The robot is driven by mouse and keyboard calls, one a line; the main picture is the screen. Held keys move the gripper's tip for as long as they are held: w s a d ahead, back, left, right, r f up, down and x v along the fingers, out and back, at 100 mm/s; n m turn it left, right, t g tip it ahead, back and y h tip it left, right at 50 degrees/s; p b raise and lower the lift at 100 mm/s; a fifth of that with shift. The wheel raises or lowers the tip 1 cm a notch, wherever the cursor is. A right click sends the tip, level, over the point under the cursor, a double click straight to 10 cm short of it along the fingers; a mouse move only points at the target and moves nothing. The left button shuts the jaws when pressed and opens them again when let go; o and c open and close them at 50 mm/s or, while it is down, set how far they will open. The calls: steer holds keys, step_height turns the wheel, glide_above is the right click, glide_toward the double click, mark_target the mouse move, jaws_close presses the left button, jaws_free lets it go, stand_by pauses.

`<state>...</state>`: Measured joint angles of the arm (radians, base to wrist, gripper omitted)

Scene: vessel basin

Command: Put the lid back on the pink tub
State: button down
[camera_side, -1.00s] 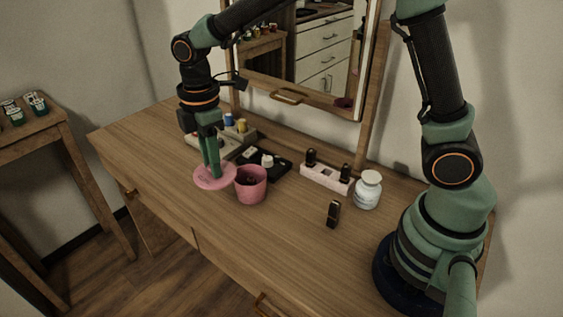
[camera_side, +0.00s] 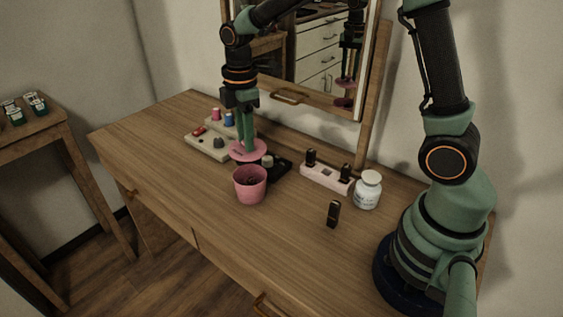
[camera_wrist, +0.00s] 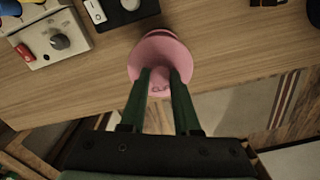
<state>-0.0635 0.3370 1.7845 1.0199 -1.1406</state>
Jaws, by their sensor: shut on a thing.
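The pink tub (camera_side: 250,188) stands upright and open on the dresser top, with dark contents inside. My gripper (camera_side: 245,147) points down and is shut on the knob of the round pink lid (camera_side: 238,153). In the side view the lid is just above and behind the tub in the picture, apart from its rim and roughly level. In the wrist view the fingers of my gripper (camera_wrist: 160,78) close on the knob and the lid (camera_wrist: 160,55) hides most of what is below. A darker pink edge, seemingly the tub (camera_wrist: 158,33), shows past the lid's far side.
A grey box (camera_side: 207,145) with a red switch and knob sits left, with spools behind it. A black box (camera_side: 281,168) is right of the lid. A pale pink holder (camera_side: 325,178), a white jar (camera_side: 367,190) and a dark tube (camera_side: 333,214) stand right. The front dresser top is clear.

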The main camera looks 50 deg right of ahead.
steer(key=shift+f, duration=3.05)
steer(key=shift+f, duration=0.15)
steer(key=shift+c, duration=0.4)
jaws_free()
steer(key=shift+r, duration=3.5)
